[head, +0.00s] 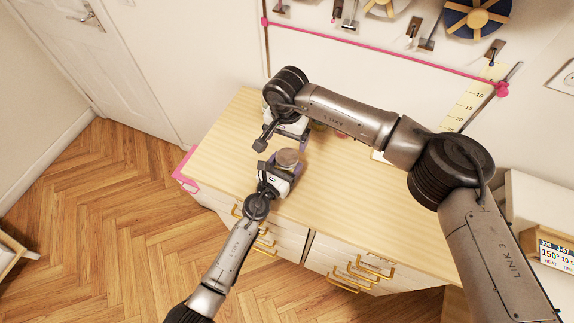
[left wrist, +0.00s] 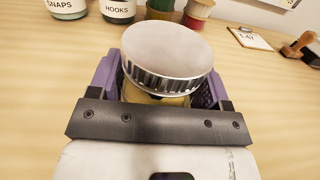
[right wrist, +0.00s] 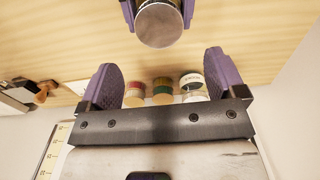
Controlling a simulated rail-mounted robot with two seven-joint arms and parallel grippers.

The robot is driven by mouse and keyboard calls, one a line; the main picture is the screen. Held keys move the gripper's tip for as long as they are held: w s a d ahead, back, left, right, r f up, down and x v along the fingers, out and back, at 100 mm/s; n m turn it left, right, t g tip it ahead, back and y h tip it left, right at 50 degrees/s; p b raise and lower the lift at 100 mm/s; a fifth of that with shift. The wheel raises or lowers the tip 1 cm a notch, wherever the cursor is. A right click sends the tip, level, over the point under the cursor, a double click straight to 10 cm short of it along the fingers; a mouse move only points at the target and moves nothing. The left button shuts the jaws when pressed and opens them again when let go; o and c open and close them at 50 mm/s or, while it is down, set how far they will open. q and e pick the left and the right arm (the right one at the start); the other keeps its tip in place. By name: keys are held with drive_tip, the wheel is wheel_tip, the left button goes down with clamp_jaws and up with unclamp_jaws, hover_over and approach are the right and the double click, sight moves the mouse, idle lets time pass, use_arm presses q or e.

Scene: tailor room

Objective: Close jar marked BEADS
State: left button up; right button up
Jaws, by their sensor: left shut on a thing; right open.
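A jar with a broad silver lid (left wrist: 165,55) is held upright between the purple fingers of my left gripper (left wrist: 163,80), which is shut on it. Yellowish contents (left wrist: 155,99) show under the lid's ridged rim. Its label is hidden, and I cannot tell how tightly the lid sits. In the head view the lid (head: 288,157) is over the left part of the table. My right gripper (right wrist: 163,75) is open and empty, farther back on the table side. The left gripper's jar lid (right wrist: 160,25) shows beyond its fingers, apart from them.
Jars labelled SNAPS (left wrist: 66,8) and HOOKS (left wrist: 118,9) stand behind the held jar, with green (left wrist: 160,9) and red (left wrist: 198,12) spools beside them. A clipboard (left wrist: 250,39) and a wooden-handled stamp (left wrist: 298,48) lie to the right. The wooden tabletop (head: 340,205) is clear in front.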

sight(287, 156)
idle(0.4)
drive_tip(key=shift+f, duration=4)
drive_tip(key=shift+c, duration=0.2)
drive_tip(key=c, duration=0.9)
drive_tip(key=m, duration=0.8)
drive_tip(key=o, duration=1.1)
wheel_tip(287, 156, up, 12)
drive_tip(key=shift+r, duration=0.1)
